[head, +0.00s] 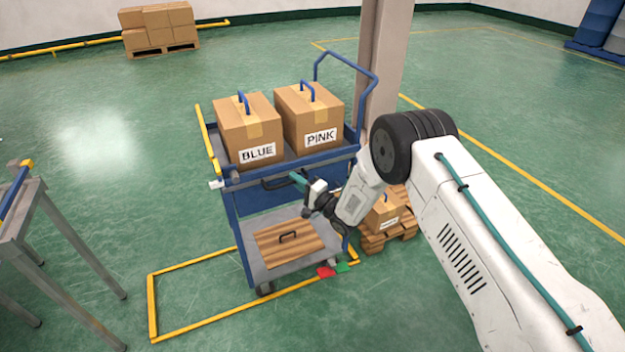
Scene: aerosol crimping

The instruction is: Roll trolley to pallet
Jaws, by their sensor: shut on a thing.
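The blue-framed trolley (232,205) stands upright in the middle, with an upper and a lower deck. Its top deck carries a carton marked BLUE (247,125) and a carton marked PINK (312,112), each with a blue handle. A striped wooden board with a dark handle (275,252) lies on the lower deck. My gripper (303,184) is shut on the dark front handle (277,184) of the trolley, below the top deck's edge. A wooden pallet (402,232) with a labelled carton (384,214) on it is right of the trolley, partly hidden by my arm. Another pallet (178,50) with stacked cartons stands far back left.
A yellow floor outline (152,305) runs around the trolley's front left. A metal table (28,215) stands at the left edge. A pillar (385,60) rises close behind the trolley. The floor at the left back is open.

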